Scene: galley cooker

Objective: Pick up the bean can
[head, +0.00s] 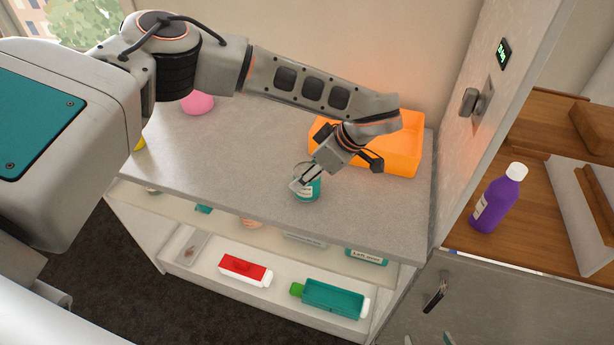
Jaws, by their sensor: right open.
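A small teal can with a pale label (308,193), which I take for the bean can, stands upright on the grey counter (250,150) near its front edge. Its label is too small to read. My right gripper (303,180) is open, tilted down at the can's top from above. Its fingers overlap the can in the head view and hide part of it. I cannot tell whether they touch it.
An orange bin (405,155) stands behind my right gripper. A pink round object (198,102) is at the back left. Shelves below hold a red carton (244,269) and a teal bottle (333,298). A panel wall (462,150) bounds the right; beyond it stands a purple bottle (497,202).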

